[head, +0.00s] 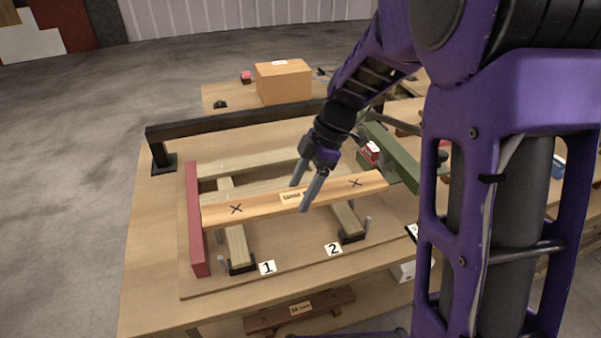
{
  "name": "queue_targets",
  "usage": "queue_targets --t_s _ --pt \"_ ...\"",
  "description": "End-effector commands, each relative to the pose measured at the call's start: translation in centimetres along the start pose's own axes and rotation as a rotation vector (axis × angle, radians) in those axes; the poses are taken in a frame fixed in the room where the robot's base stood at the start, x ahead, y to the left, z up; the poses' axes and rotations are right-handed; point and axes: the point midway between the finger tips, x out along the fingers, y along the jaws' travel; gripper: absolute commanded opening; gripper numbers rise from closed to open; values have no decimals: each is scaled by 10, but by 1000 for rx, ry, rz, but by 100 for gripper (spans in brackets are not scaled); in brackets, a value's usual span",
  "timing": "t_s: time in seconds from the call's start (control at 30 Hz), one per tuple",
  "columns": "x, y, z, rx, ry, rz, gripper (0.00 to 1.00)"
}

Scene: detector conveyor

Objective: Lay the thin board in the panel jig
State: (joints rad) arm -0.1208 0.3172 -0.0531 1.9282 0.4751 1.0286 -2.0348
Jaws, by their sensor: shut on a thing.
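The thin board (258,205) is a light orange-brown plank with a black X near each end and a small label in the middle. My gripper (304,198) is shut on it near the label, its two grey fingers reaching down over the board. The board lies over the panel jig (188,284), crossing its two pale bearers by labels 1 and 2. Its left end is close to the jig's red side rail (196,225); its right end is near the green rail (392,158). I cannot tell whether the board touches the bearers.
Pale slats (250,163) lie behind the board across the bearers. A black raised bar (230,122) runs behind the jig. A cardboard box (283,82) stands at the back. A dark brown board (300,311) lies below the table's front edge. My purple arm hides much of the right side.

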Motion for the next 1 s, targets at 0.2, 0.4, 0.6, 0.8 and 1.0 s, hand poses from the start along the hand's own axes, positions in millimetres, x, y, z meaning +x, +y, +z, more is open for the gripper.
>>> queue_targets --t_s 0.2,0.4,0.6,0.8,1.0 --pt "-1 0 -2 -24 0 -9 8" --pt "0 0 -2 -22 0 -7 8" --pt "3 0 0 -21 3 -8 8" --pt "21 0 8 -20 3 -8 8" --pt "39 0 15 -20 3 -7 8"
